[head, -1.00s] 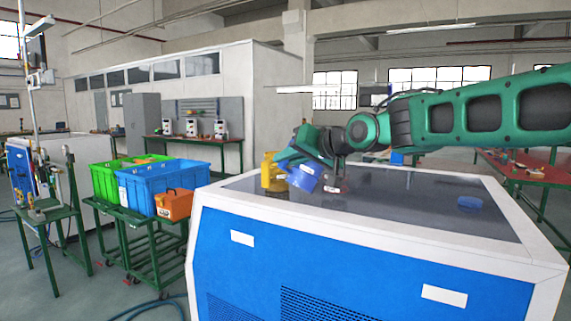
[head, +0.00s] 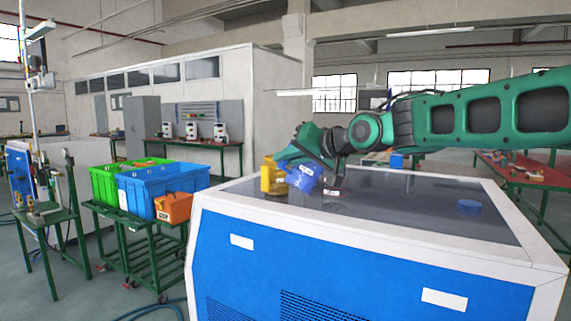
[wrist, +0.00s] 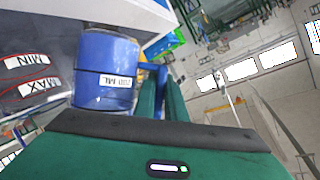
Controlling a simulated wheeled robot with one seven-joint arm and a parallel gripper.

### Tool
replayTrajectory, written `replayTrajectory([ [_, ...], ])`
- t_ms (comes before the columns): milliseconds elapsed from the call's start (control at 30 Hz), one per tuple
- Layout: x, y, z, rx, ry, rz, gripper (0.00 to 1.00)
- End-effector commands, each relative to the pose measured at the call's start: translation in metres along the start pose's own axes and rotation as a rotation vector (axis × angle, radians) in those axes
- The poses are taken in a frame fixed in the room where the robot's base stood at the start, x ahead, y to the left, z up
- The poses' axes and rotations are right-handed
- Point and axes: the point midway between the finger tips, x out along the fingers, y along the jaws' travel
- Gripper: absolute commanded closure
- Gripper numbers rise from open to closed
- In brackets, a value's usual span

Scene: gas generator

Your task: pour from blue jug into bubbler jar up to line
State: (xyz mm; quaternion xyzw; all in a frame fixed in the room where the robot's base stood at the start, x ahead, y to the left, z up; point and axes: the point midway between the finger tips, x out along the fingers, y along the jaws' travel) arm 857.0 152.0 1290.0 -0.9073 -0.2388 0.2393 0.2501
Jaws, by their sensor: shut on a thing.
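The blue jug (head: 303,177) is tilted, held above the dark top of the blue-and-white cabinet. My gripper (head: 318,160) is shut on its handle; in the wrist view my green fingers (wrist: 164,90) close on the blue handle. The jug (wrist: 104,72) fills the wrist view's upper left, with an ML label. The clear bubbler jar (wrist: 25,80) is beside it, with MIN and MAX labels and red lines. In the head view the jar (head: 334,188) is small, partly hidden under my wrist. The liquid level in the jar is not clear.
A yellow container (head: 270,177) stands just left of the jug. A blue round cap (head: 470,206) lies on the cabinet top (head: 410,200) at right. The top between them is clear. Green (head: 103,186) and blue (head: 135,187) crates stand on a cart at left.

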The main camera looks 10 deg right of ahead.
Motion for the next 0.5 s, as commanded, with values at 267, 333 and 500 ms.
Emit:
replayTrajectory([
  [267,-0.0013,-0.0018,-0.0034,0.017,0.002,-0.008,1.0],
  [333,-0.0016,-0.002,-0.004,0.021,0.003,-0.01,1.0],
  [500,-0.0021,-0.0028,-0.0052,0.031,0.002,-0.014,1.0],
])
